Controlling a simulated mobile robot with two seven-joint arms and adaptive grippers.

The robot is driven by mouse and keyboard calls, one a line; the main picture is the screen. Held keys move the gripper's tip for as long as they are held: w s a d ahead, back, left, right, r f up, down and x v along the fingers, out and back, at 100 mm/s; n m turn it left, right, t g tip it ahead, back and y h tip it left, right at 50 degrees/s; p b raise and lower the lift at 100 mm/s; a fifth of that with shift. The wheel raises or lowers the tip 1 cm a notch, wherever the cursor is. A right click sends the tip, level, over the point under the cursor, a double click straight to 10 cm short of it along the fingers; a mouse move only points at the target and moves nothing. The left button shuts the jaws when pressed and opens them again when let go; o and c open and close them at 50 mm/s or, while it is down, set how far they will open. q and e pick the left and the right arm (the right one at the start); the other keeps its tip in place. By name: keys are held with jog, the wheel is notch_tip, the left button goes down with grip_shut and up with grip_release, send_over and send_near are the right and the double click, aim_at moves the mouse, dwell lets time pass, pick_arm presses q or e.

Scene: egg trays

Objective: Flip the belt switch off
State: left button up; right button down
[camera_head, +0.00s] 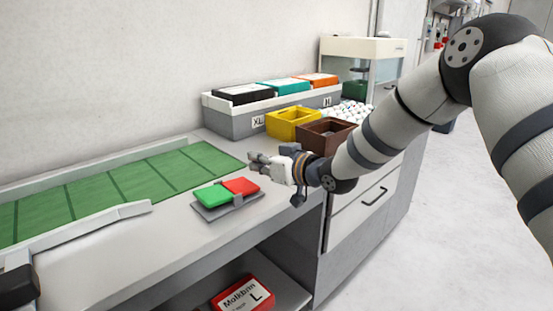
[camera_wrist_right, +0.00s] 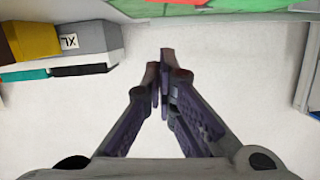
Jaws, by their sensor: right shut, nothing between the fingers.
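The belt switch has a green half (camera_head: 211,195) and a red half (camera_head: 241,186) on a grey base (camera_head: 236,203), on the counter beside the belt. My right gripper (camera_head: 255,160) is shut and empty. In the head view its fingertips appear just above and behind the red half, and I cannot tell any contact.
The green belt (camera_head: 140,180) with pale rails lies at left. A grey XL/M bin (camera_head: 232,125), a yellow box (camera_head: 292,118) and a brown box (camera_head: 312,149) stand behind my right gripper. A red-and-white carton (camera_head: 246,296) sits on the shelf below.

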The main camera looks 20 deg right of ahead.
jog(key=v, duration=0.5)
jog(key=shift+s+a+r, duration=0.1)
jog(key=shift+s, duration=0.15)
